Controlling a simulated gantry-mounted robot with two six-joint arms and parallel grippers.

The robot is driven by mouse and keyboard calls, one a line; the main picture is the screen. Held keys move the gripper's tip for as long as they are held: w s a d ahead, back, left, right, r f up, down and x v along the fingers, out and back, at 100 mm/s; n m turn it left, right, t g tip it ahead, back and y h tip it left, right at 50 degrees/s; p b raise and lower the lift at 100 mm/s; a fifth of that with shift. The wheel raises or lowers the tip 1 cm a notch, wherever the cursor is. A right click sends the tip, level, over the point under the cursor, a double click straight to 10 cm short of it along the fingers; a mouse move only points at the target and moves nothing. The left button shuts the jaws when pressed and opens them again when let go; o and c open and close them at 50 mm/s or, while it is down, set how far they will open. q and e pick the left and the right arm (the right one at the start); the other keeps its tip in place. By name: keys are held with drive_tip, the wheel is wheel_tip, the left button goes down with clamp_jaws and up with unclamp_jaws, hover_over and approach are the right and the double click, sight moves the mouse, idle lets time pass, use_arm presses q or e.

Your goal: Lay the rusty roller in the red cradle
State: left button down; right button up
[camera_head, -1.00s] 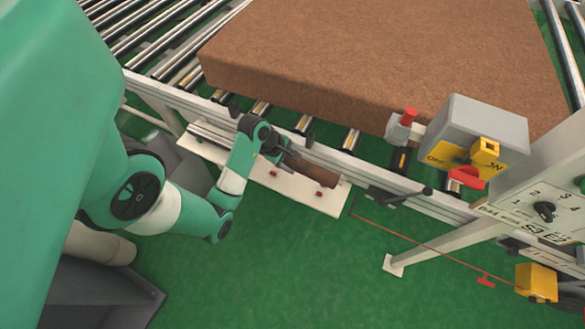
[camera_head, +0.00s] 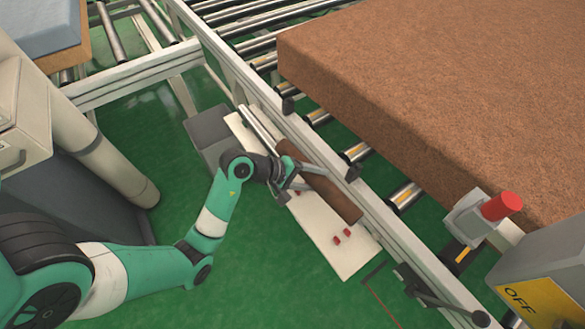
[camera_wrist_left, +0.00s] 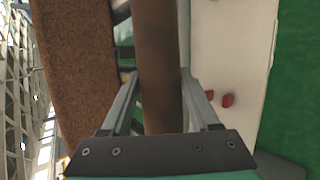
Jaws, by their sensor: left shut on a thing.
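The rusty roller (camera_head: 335,197) is a brown cylinder lying along the white shelf beside the conveyor frame. My left gripper (camera_head: 300,180) is shut on it near its far end. In the left wrist view the roller (camera_wrist_left: 158,65) runs between the two fingers. The red cradle (camera_head: 342,236) shows as small red pieces on the white shelf, on the near side of the roller and apart from it. It also shows in the left wrist view (camera_wrist_left: 228,100). I cannot tell whether the roller touches the shelf. My right gripper is out of view.
The white shelf (camera_head: 350,262) also carries a shiny steel roller (camera_head: 258,126) at its far end. A large brown mattress (camera_head: 440,90) lies on the roller conveyor behind. A black-handled lever (camera_head: 425,290) and a switch box with a red button (camera_head: 502,206) stand at right. Green floor is clear in front.

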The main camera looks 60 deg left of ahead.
sight(324, 195)
use_arm(q)
drive_tip(key=shift+m+t+h, duration=0.4)
drive_tip(key=shift+t, duration=0.1)
drive_tip(key=d+f, duration=0.1)
drive_tip(key=d+f+b, duration=0.1)
drive_tip(key=d, duration=0.1)
drive_tip(key=shift+w+d+f, duration=0.2)
drive_tip(key=shift+w, duration=0.15)
drive_tip(key=shift+d+f+b, duration=0.1)
drive_tip(key=shift+d+b, duration=0.2)
drive_tip(key=shift+m+t+h, duration=0.3)
drive_tip(key=shift+t, duration=0.1)
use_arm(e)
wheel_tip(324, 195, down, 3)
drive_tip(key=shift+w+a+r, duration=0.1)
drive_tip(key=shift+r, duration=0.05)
use_arm(q)
drive_tip(key=shift+w, duration=0.15)
drive_tip(key=shift+d, duration=0.1)
wheel_tip(324, 195, down, 7)
drive_tip(key=b, duration=0.7)
drive_tip(key=shift+r, duration=0.2)
drive_tip(key=shift+f+b, duration=0.7)
drive_tip(key=shift+f, duration=0.2)
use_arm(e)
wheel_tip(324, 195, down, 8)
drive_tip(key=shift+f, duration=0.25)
